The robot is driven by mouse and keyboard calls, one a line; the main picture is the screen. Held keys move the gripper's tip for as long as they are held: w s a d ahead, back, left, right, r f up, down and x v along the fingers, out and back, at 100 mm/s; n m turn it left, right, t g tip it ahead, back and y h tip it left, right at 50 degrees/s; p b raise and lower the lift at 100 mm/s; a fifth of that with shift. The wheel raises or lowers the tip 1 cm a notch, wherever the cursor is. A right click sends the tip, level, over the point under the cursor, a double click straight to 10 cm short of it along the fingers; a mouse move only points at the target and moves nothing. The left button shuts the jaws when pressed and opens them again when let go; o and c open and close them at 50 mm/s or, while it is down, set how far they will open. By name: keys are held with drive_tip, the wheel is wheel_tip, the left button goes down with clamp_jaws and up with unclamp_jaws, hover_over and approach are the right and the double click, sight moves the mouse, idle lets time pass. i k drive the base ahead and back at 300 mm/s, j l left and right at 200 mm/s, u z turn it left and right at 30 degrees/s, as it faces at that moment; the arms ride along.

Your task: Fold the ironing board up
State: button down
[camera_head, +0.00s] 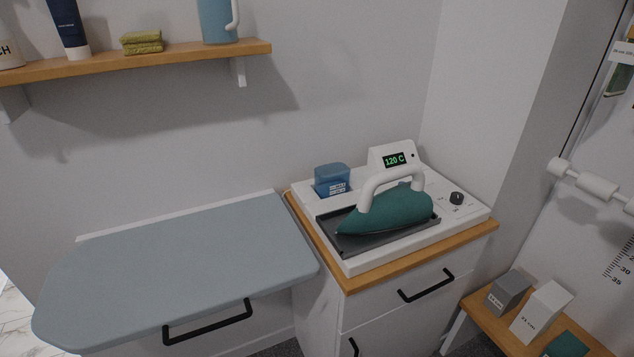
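The ironing board (180,265) is a grey-blue padded board with a rounded left end. It lies flat and level, extended out from the wall at the lower left. A black bar handle (207,323) is on its near edge. A white strip runs along its back edge by the wall. What holds it from below is hidden. My gripper is not in view.
Right of the board stands a white cabinet with a wooden top (420,256) and drawer handles. On it a teal iron (400,208) rests on a white station reading 120 C. A wooden shelf (140,60) hangs above the board. A low bench (485,318) holds boxes.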

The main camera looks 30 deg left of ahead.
sight(116, 288)
drive_tip(key=u, duration=0.4)
drive_tip(key=k+u, duration=0.1)
drive_tip(key=u, duration=0.7)
drive_tip(key=k+j+u, duration=0.1)
drive_tip(key=u, duration=0.25)
drive_tip(key=k+u, duration=0.15)
drive_tip(key=k, duration=0.35)
